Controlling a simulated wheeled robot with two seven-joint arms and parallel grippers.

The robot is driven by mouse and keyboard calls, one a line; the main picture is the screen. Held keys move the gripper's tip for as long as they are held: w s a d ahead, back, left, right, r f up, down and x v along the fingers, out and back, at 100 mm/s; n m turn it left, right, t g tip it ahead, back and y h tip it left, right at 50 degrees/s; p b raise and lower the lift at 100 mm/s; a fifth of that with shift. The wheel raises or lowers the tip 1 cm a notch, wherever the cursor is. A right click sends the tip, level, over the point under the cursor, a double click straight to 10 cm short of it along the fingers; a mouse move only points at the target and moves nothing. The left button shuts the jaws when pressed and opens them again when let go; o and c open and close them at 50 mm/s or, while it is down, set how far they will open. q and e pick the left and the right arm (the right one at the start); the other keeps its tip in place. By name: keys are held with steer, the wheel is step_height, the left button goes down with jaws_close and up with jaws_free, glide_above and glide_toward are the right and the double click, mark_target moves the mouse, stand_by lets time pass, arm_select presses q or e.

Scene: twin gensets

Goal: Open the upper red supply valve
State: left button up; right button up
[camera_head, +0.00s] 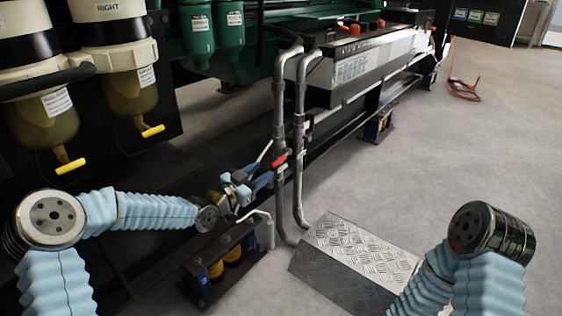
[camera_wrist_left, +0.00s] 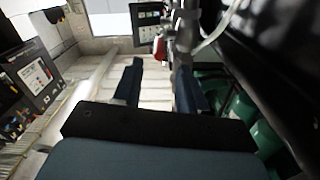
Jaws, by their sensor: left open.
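The red valve handle (camera_head: 279,160) is on the nearer of two upright grey pipes (camera_head: 278,115). It is small and looks like a short lever. In the left wrist view the red handle (camera_wrist_left: 160,48) shows beyond the fingertips, between them and nearer the right finger, with a metal pipe (camera_wrist_left: 184,45) beside it. My left gripper (camera_head: 265,175) is open, with its blue fingers pointing at the pipe just below and left of the handle. I see no clear contact with the handle. Its fingers (camera_wrist_left: 158,82) are apart and empty. My right gripper is out of view.
A diamond-plate metal step (camera_head: 350,255) stands on the floor right of the pipes. The genset frame with a yellow-and-black mount (camera_head: 225,262) lies under my left arm. Yellow-handled filter bowls (camera_head: 130,95) hang at the left. Floor at the right is open, with an orange cable (camera_head: 463,88).

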mark_target(284, 157)
arm_select(q)
steer(key=x, duration=0.9)
steer(key=shift+w+d+f+b, duration=0.1)
steer(key=shift+w+d+b, duration=0.1)
steer(key=shift+b, duration=0.2)
jaws_close()
